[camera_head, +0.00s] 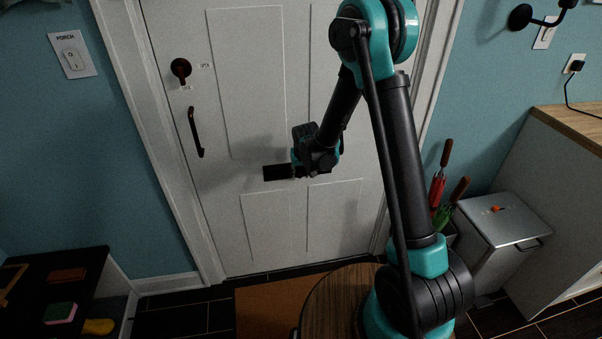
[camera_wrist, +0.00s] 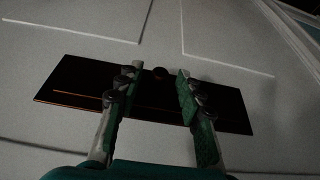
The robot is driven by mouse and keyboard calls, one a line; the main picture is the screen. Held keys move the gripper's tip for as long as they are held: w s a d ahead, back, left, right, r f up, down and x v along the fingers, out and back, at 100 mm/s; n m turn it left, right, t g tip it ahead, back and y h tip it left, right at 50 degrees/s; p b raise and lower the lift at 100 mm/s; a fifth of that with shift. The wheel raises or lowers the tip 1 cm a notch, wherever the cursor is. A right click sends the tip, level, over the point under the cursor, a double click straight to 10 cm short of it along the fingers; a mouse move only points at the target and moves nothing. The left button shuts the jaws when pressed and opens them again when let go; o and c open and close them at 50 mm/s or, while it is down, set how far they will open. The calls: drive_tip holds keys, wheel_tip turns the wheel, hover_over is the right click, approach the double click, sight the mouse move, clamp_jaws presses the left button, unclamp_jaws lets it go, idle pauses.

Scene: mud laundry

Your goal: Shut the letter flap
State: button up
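The letter flap is set in a dark, wide rectangular plate (camera_head: 276,173) on the white door, low and near the middle. In the wrist view the dark plate (camera_wrist: 70,86) spans most of the picture, with a thin brownish line along its lower part and a small round knob near its top middle. I cannot tell how far the flap stands open. My gripper (camera_wrist: 157,78) is open, its two fingers apart in front of the plate with nothing visible between them. Contact is unclear. In the head view my wrist hides the plate's right part.
The white door (camera_head: 240,90) has a dark knob (camera_head: 181,68) and a pull handle (camera_head: 196,132) at left. A dark bench (camera_head: 85,262) stands lower left. A brown mat (camera_head: 262,308) lies below.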

clamp_jaws()
drive_tip(key=shift+t, duration=0.3)
drive_tip(key=shift+o, duration=0.7)
unclamp_jaws()
drive_tip(key=shift+f, duration=0.1)
drive_tip(key=v, duration=1.2)
drive_tip(key=shift+d, duration=0.15)
